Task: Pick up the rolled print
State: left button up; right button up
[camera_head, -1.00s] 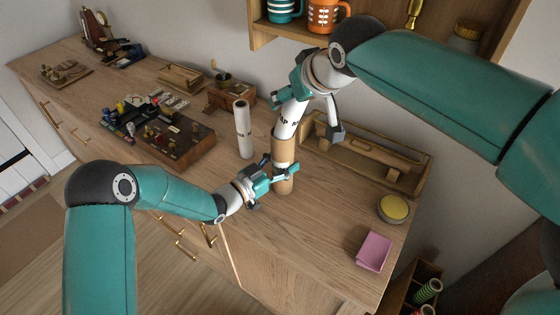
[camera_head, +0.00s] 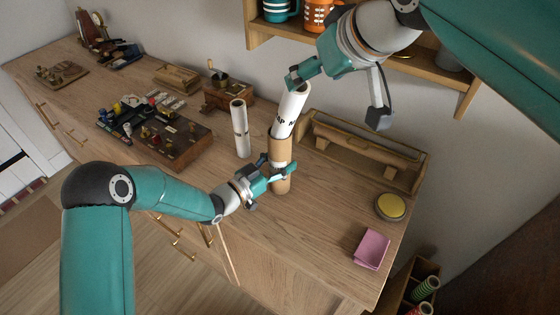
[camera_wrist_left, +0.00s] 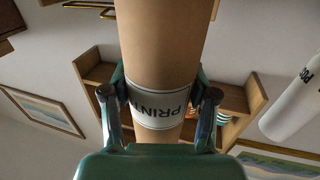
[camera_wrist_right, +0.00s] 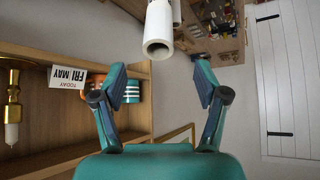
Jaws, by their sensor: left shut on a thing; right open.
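A brown cardboard tube (camera_head: 281,150) stands upright on the dresser top. Its white label reads "PRINT" in the left wrist view (camera_wrist_left: 158,103). My left gripper (camera_head: 277,172) is shut around its lower part. The right wrist view shows a white roll's open end (camera_wrist_right: 158,48) beyond the spread fingers. A second white roll (camera_head: 240,130) stands upright left of the tube.
A yellow-topped round tin (camera_head: 390,206) and pink notes (camera_head: 371,249) are near the right edge. A wooden box of small items (camera_head: 165,138) is left. A wall shelf (camera_head: 465,88) hangs above.

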jog(key=w+d+f+t, duration=0.1)
jog(key=w+d+f, duration=0.1)
jog(key=w+f, duration=0.3)
jog(key=w+d+f+n+t, duration=0.1)
jog(key=w+d+f, duration=0.1)
jog(key=f, duration=0.5)
jog(key=w+d+f+t, duration=0.1)
jog(key=w+d+f, duration=0.25)
jog(key=f, duration=0.25)
jog(key=n+t+y, duration=0.2)
jog(key=n+y, duration=0.2)
jog(key=y, duration=0.5)
send_near(282, 123)
notch_tip(282, 123, down, 4)
jog(key=w+d, duration=0.2)
jog(key=w, duration=0.1)
jog(key=shift+s+a+r+x, duration=0.15)
jog(key=shift+r+x, duration=0.05)
jog(key=shift+x, duration=1.7)
jog(key=shift+s+a+r+x, duration=0.1)
jog(key=shift+r+x, duration=0.05)
jog(key=shift+x, duration=1.8)
jog(key=shift+s+a+r+x, duration=0.15)
jog(key=shift+r+x, duration=0.05)
jog(key=shift+x, duration=1.7)
jog(key=c, duration=1.3)
notch_tip(282, 123, up, 10)
jog(key=shift+r, duration=0.1)
jog(key=shift+c, duration=0.2)
